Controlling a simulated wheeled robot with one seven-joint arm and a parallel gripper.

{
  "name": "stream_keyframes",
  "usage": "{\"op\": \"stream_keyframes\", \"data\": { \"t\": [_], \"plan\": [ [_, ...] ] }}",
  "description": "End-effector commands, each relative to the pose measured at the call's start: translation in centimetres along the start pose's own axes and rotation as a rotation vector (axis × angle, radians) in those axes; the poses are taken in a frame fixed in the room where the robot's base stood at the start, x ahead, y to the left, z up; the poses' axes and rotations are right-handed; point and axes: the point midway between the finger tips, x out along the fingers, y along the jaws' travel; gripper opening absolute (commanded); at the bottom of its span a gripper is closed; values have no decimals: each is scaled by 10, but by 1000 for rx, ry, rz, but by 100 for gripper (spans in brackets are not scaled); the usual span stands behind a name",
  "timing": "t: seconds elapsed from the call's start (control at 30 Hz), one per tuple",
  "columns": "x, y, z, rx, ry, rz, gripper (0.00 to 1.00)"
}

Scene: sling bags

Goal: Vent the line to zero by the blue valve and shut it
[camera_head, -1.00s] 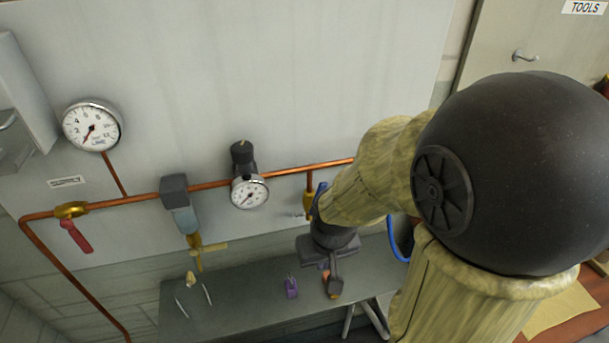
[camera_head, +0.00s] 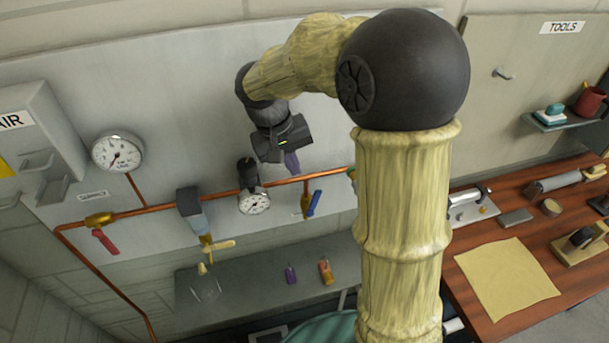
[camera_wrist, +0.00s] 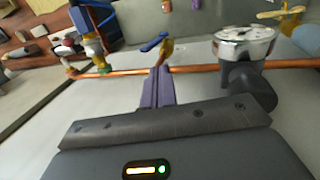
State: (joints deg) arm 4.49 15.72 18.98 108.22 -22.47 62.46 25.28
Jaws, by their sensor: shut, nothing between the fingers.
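The blue valve lever (camera_head: 314,203) hangs slanted beside its brass body (camera_head: 304,202), on a short stub below the copper pipe (camera_head: 222,202). In the wrist view the blue lever (camera_wrist: 154,42) lies just beyond my fingertips. My gripper (camera_head: 292,168) is shut and empty, with its purple fingers together, above the pipe in the head picture. In the wrist view my gripper (camera_wrist: 159,72) points toward the valve; I cannot tell whether it touches anything. The regulator gauge (camera_head: 254,202) is left of the valve; its needle is too small to read surely.
A larger gauge (camera_head: 118,152) and a red-handled valve (camera_head: 104,240) are at the left. A filter with a yellow lever (camera_head: 220,245) hangs mid-pipe. The grey shelf (camera_head: 245,298) below carries a purple tag (camera_head: 291,275) and an orange item (camera_head: 326,271). A wooden bench (camera_head: 475,300) is at right.

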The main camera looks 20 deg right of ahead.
Motion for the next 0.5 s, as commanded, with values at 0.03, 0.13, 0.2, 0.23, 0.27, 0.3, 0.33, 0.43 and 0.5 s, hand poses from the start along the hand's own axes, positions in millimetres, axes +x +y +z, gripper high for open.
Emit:
{"op": "stream_keyframes", "data": {
  "t": [0.03,0.13,0.2,0.23,0.27,0.3,0.33,0.43,0.5],
  "plan": [
    [-3,0,-2,2,-2,4,0],
    [-2,0,-2,3,-3,7,0],
    [-1,0,-1,3,-3,6,0],
    [-1,0,-1,3,-3,6,0],
    [-1,0,-1,3,-2,6,0],
    [-1,0,-1,3,-2,6,0],
    [-1,0,-1,2,-2,6,0],
    [2,1,-1,2,-3,6,0],
    [7,1,-1,1,-5,7,0]
  ]
}}
